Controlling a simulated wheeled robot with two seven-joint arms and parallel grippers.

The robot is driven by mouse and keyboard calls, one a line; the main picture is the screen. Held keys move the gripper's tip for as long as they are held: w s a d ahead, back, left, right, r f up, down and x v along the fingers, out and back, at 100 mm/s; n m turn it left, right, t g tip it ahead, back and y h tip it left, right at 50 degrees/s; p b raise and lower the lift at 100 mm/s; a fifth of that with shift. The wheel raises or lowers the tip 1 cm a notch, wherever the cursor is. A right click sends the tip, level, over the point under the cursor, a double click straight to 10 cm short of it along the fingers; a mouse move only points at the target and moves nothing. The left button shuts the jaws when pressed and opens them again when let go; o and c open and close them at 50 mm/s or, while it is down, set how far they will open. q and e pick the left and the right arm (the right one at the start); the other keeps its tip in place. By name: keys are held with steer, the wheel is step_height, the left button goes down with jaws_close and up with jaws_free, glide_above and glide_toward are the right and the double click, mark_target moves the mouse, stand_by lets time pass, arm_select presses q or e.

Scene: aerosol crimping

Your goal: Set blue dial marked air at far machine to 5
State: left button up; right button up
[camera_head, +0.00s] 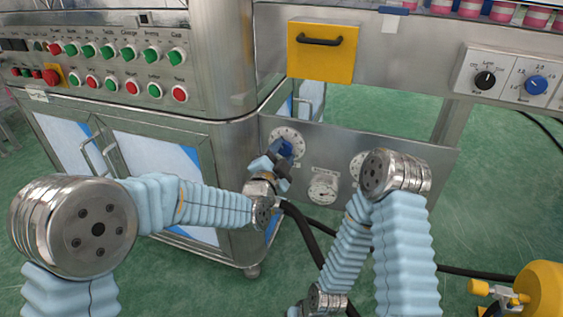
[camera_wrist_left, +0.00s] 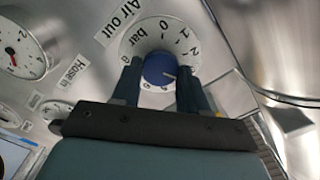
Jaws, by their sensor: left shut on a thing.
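The blue dial (camera_head: 287,148) sits on a round white scale on the lower steel panel. In the left wrist view the blue dial (camera_wrist_left: 158,68) is seen close up, under a label reading "Air out" and "bar". Its scale shows 0, 1 and 2 at the top and right, with 5 and 6 near the bottom. A short white mark on the dial points right and slightly down; the finger hides the number there. My left gripper (camera_head: 276,163) is shut on the dial, with one dark finger on each side in the wrist view (camera_wrist_left: 158,82). My right gripper is out of view.
A round gauge (camera_head: 323,187) is to the right of the dial, and another white disc (camera_head: 357,165) is partly behind my right arm. A yellow box with a black handle (camera_head: 322,52) is above. Black hoses (camera_head: 303,232) run below.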

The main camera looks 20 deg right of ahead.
arm_select(q)
steer(key=m+b, duration=0.3)
steer(key=m, duration=0.2)
steer(key=shift+f+m, duration=0.15)
steer(key=shift+m, duration=0.25)
steer(key=m+b, duration=0.2)
steer(key=m, duration=0.3)
steer(key=shift+m, duration=0.4)
steer(key=o, duration=1.1)
steer(key=shift+c, duration=0.2)
steer(key=v, duration=1.3)
steer(key=shift+s+a, duration=0.25)
steer(key=shift+s, duration=0.1)
